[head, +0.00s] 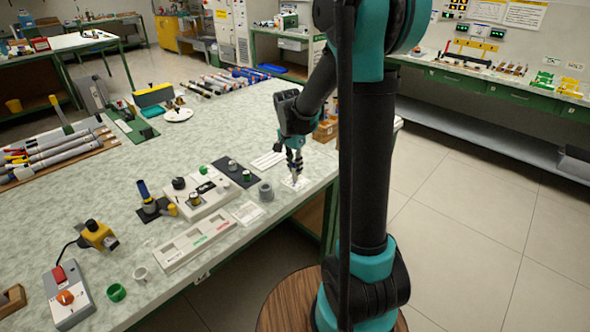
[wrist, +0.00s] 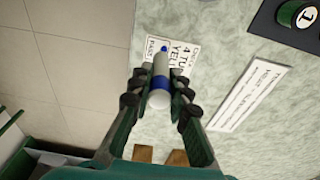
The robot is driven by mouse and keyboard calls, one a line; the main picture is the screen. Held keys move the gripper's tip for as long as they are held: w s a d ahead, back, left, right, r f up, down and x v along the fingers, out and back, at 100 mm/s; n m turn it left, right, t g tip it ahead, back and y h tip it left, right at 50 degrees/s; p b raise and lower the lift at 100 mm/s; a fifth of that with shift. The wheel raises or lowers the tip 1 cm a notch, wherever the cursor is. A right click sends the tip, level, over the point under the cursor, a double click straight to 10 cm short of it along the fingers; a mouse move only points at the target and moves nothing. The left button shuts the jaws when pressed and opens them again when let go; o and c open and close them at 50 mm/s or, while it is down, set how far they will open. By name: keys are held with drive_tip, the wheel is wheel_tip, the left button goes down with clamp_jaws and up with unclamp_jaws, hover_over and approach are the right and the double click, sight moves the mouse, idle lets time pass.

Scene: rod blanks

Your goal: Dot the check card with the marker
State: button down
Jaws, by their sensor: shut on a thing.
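My gripper (wrist: 156,88) is shut on a white marker (wrist: 159,73) with a blue band and a blue tip. The check card (wrist: 183,64) is white with dark printed text. In the wrist view the marker's tip lies over the card's printed face and hides part of it. I cannot tell whether the tip touches the card. In the head view my gripper (head: 294,164) is low over the table's right edge, just above the card (head: 297,183). The marker is hard to make out there.
A second white printed card (wrist: 248,95) lies to the right in the wrist view. In the head view, a grey ring (head: 266,192), a black mat (head: 226,175) and a white tray (head: 195,240) are left of my gripper. The table edge is close on the right.

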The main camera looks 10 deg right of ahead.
drive_tip(key=shift+r, duration=3.35)
